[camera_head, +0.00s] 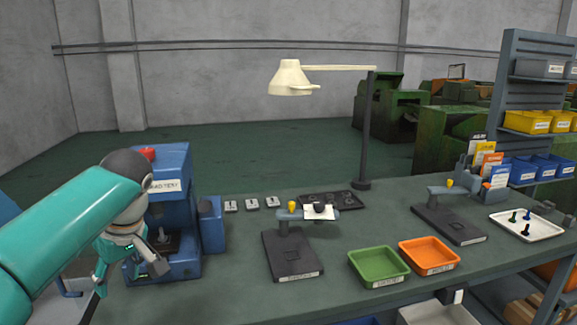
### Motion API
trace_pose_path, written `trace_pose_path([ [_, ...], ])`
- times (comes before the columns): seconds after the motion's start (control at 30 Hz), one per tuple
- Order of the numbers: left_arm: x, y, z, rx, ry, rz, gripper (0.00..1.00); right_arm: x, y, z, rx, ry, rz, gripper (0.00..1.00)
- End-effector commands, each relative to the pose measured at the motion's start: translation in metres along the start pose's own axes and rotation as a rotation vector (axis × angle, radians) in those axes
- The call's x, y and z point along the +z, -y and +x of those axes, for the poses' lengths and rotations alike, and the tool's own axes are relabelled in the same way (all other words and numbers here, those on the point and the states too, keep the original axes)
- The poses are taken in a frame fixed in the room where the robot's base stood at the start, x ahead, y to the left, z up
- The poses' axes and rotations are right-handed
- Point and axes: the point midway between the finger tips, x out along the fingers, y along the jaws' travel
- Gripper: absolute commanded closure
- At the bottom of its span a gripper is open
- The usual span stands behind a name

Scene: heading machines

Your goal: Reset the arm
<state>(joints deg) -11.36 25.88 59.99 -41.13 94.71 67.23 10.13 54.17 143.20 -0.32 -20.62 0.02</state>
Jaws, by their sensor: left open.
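My left arm, teal with a dark wrist joint, comes in from the left. My left gripper (130,276) hangs open at the left end of the bench, in front of the blue machine (175,210). Its fingers are spread apart, and I see nothing held between them. The arm hides part of the machine's left side. My right gripper is not in view.
On the bench (225,285) stand a black-based stand (291,256), a second stand (448,225), a green tray (379,266), an orange tray (429,256), a white tray (527,226) and a cream lamp (290,78). Bare bench lies right of the machine.

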Motion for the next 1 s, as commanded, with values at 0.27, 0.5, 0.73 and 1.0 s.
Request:
trace_pose_path([
  [0.27,0.031,0.005,0.078,-0.184,0.114,0.088,0.49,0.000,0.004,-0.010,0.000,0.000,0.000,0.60],
  [0.5,0.098,0.009,0.174,-0.257,0.296,0.257,0.49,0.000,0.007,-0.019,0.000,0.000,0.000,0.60],
  [0.73,0.235,0.042,0.276,-0.164,0.610,0.489,0.49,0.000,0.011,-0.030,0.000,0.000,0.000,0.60],
  [1.0,0.398,0.100,0.309,0.148,0.851,0.614,0.49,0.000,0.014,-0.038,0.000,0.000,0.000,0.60],
])
